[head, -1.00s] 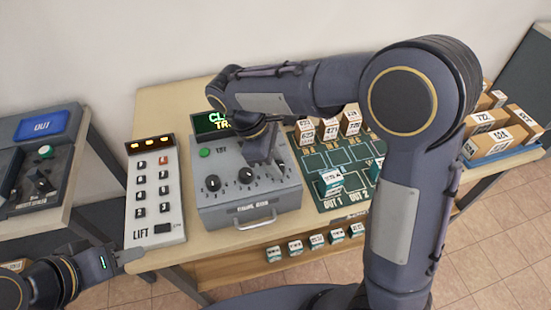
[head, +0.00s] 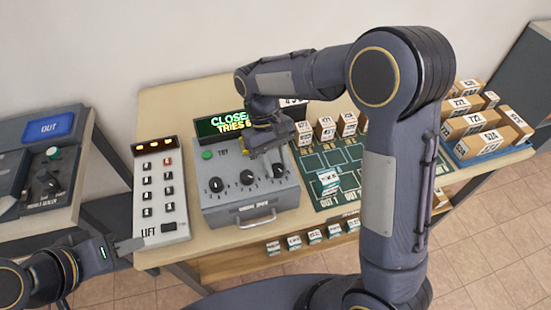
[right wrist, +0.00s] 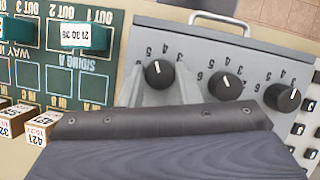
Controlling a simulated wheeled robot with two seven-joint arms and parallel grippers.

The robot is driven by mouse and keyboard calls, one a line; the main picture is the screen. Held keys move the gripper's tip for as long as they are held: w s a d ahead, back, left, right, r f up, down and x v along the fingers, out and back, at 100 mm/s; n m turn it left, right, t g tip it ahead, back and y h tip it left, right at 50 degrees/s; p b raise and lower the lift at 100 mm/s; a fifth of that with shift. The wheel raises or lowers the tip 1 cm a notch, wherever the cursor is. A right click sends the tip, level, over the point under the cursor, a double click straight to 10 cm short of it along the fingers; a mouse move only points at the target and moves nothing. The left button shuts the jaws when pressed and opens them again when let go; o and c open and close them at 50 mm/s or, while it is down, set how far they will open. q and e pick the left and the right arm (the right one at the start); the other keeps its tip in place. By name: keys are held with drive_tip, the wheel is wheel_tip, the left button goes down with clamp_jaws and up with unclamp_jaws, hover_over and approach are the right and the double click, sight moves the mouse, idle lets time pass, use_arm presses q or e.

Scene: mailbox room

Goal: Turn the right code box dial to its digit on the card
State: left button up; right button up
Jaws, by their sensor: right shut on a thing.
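The grey code box (head: 250,209) stands on the table with three black dials in a row. The right dial (head: 278,170) is partly behind my right gripper (head: 272,161). In the right wrist view, which sees the box upside down, this dial (right wrist: 158,73) sits between the two fingers. My right gripper is shut on the right dial. Its white mark shows, but I cannot tell its exact digit. The middle dial (head: 247,177) and left dial (head: 216,185) are clear. A white card (head: 293,103) behind is mostly hidden by my arm. My left gripper (head: 130,245) is near the table's front-left edge, its jaws unclear.
A lit display (head: 222,125) behind the box reads CLOSED and TRIES, partly covered. A green button (head: 207,155) is on the box. A lift keypad (head: 160,195) stands left. A green siding board (head: 325,160) with small boxes lies right.

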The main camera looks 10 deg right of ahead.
drive_tip(key=m+y, duration=0.1)
drive_tip(key=m, duration=0.2)
drive_tip(key=m+y+p, duration=0.1)
drive_tip(key=m, duration=0.2)
drive_tip(key=shift+d+m+y, duration=0.2)
drive_tip(key=shift+m+y, duration=0.1)
drive_tip(key=m+y, duration=0.1)
drive_tip(key=m, duration=0.2)
drive_tip(key=m+t+y+p, duration=0.1)
drive_tip(key=m, duration=0.2)
drive_tip(key=shift+d, duration=0.15)
drive_tip(key=o, duration=1)
drive_tip(key=shift+s, duration=0.1)
drive_tip(key=v, duration=0.7)
drive_tip(key=shift+d+r, duration=0.15)
drive_tip(key=shift+r, duration=0.25)
drive_tip(key=shift+t, duration=0.3)
